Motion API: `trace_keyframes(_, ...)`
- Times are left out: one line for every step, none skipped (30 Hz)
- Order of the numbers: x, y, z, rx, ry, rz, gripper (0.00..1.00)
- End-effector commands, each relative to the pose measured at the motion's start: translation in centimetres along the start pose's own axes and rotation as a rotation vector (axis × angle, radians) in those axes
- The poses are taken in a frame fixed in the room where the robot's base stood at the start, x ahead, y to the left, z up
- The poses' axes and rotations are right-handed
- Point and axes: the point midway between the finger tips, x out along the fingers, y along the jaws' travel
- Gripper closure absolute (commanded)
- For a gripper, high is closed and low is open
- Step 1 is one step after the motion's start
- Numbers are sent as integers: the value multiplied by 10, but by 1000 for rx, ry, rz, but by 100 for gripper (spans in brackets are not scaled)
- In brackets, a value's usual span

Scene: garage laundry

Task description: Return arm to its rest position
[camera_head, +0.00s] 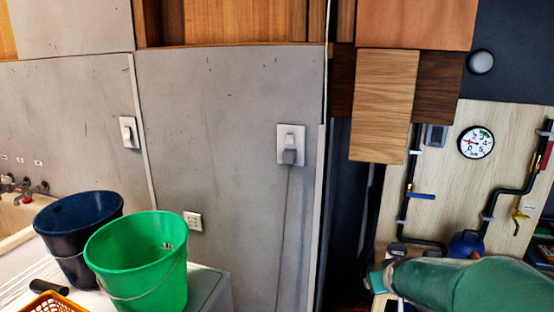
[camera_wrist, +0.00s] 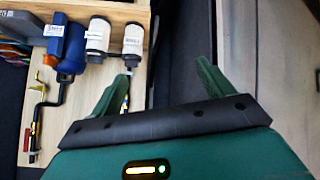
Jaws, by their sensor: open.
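My gripper (camera_wrist: 163,70) shows in the wrist view with its two green fingers spread wide apart and nothing between them. In the head view, my green arm reaches in from the lower right, and my gripper (camera_head: 379,281) is at its left end, in front of the lower part of the wooden pipe panel (camera_head: 440,187). The fingers are too small there to make out clearly.
The panel carries black pipes and a gauge (camera_head: 476,142). A green bucket (camera_head: 140,258) and a dark blue bucket (camera_head: 75,232) stand at left, beside an orange basket (camera_head: 52,303).

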Motion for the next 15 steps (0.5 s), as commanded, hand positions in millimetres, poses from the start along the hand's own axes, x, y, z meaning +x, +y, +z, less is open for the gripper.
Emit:
trace_keyframes(-22,-8,-2,12,-5,-20,20)
trace_keyframes(-33,-14,0,21,-16,-34,20)
trace_keyframes(-48,-21,2,30,-30,-51,20)
trace_keyframes(-60,-27,4,37,-41,-63,20)
trace_keyframes(-71,-32,7,44,-51,-75,20)
trace_keyframes(-86,-38,11,53,-67,-89,20)
trace_keyframes(-97,-42,15,60,-78,-99,20)
trace_keyframes(-108,-47,19,65,-90,-109,20)
trace_keyframes(-122,-54,25,71,-106,-121,20)
trace_keyframes(-133,-58,29,76,-117,-130,20)
trace_keyframes(-143,-62,34,81,-130,-137,20)
trace_keyframes(-157,-67,42,87,-147,-146,20)
trace_keyframes(-167,-71,47,91,-159,-152,20)
trace_keyframes(-177,-74,54,95,-172,-158,20)
trace_keyframes(-190,-79,62,99,-190,-164,20)
